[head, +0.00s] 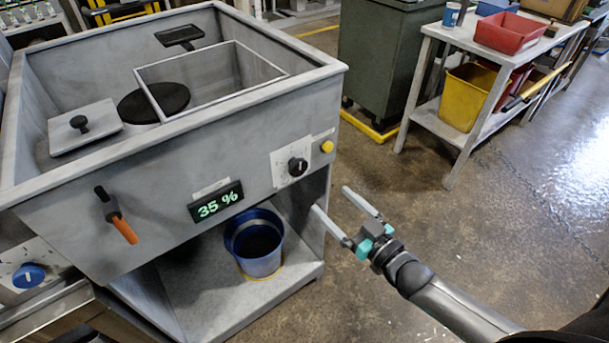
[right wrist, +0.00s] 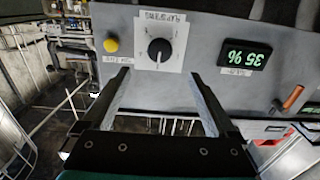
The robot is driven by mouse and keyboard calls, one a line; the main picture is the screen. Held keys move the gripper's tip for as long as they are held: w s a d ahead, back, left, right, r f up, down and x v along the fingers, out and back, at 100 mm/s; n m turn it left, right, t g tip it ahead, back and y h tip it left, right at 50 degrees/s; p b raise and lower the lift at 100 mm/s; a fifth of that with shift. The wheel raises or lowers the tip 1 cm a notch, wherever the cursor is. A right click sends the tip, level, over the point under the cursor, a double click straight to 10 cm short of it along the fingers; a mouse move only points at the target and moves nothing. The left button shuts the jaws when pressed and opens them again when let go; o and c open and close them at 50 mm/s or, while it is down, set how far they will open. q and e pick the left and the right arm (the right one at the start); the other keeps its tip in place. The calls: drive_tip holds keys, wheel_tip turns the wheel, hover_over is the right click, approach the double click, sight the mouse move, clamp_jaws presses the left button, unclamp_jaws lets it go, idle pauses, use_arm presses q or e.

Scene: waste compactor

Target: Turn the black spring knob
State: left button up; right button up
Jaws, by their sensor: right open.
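The black spring knob (head: 298,167) sits on a white labelled plate at the right of the compactor's front panel. In the right wrist view the knob (right wrist: 159,51) shows ahead of the fingers, near the top, with a white pointer mark on it. My right gripper (head: 344,213) is open and empty, below and to the right of the knob in the head view. In the right wrist view its two fingers (right wrist: 160,80) stand wide apart, with the knob beyond them and not touched. My left gripper is not in view.
A yellow button (head: 327,146) is right of the knob. A display (head: 216,202) reads 35 %. An orange-handled lever (head: 122,226) is at the panel's left. A blue bucket (head: 262,267) stands on the lower shelf. The floor right of the compactor is clear near my right arm.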

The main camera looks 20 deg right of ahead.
sight(300, 170)
drive_tip(key=b+x, duration=0.2)
drive_tip(key=x, duration=0.7)
drive_tip(key=shift+w+a+f, duration=0.1)
drive_tip(key=shift+w, duration=0.2)
drive_tip(key=shift+w+a, duration=0.15)
drive_tip(key=shift+w, duration=0.5)
drive_tip(key=shift+w+a, duration=0.1)
drive_tip(key=shift+w, duration=0.15)
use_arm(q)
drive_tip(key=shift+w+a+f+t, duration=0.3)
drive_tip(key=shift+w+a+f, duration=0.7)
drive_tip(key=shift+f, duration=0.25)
use_arm(e)
drive_tip(key=c, duration=0.7)
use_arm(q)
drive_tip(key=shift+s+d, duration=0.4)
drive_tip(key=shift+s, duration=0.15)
use_arm(e)
drive_tip(key=c, duration=0.7)
